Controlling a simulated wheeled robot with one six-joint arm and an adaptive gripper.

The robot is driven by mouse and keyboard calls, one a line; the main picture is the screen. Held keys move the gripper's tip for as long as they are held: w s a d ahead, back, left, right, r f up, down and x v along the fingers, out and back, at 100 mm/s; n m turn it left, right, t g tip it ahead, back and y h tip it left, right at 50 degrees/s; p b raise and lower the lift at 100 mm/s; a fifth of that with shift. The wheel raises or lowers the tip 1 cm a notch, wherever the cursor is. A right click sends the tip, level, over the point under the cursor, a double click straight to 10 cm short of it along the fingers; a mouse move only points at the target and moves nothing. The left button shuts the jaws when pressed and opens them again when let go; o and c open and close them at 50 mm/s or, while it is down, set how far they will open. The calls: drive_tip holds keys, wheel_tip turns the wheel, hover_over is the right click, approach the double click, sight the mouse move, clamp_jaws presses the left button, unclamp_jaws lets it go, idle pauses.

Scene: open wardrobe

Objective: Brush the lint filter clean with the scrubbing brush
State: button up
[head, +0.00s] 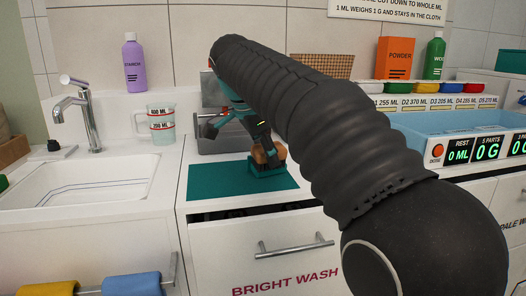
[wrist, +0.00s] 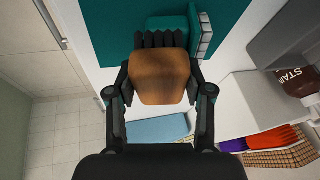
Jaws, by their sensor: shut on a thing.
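My gripper (head: 262,146) is shut on the scrubbing brush (head: 266,156), above a teal mat (head: 215,182) on the white counter. In the wrist view, my gripper (wrist: 160,88) has a finger on each side of the brush's brown wooden body (wrist: 160,80). Its dark ridged bristles (wrist: 160,40) point away from me. In the head view the filter (head: 268,171) shows below the brush. Whether the bristles touch it, I cannot tell.
A grey appliance (head: 222,144) stands behind the mat. A measuring jug (head: 160,126) and a sink (head: 80,182) are to the left. A light blue tray (head: 450,124) is to the right. A brown bottle (wrist: 300,84) shows in the wrist view. A drawer (head: 285,250) sits below the mat.

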sight(277, 145)
drive_tip(key=shift+w+d, duration=0.25)
drive_tip(key=shift+d, duration=0.15)
drive_tip(key=shift+d, duration=0.1)
drive_tip(key=shift+w+d+r+p, duration=0.1)
drive_tip(key=shift+w+d+p, duration=0.3)
drive_tip(key=shift+d, duration=0.45)
drive_tip(key=shift+s+a, duration=0.3)
drive_tip(key=shift+a, duration=0.35)
drive_tip(key=shift+s+a, duration=0.3)
drive_tip(key=shift+a, duration=0.3)
drive_tip(key=shift+s+a, duration=0.3)
drive_tip(key=shift+a, duration=0.35)
drive_tip(key=shift+d, duration=0.15)
drive_tip(key=shift+w+d, duration=0.5)
drive_tip(key=shift+d, duration=0.35)
drive_tip(key=shift+w+d, duration=0.25)
drive_tip(key=shift+d, duration=0.2)
drive_tip(key=shift+w+d, duration=0.2)
drive_tip(key=shift+d, duration=0.25)
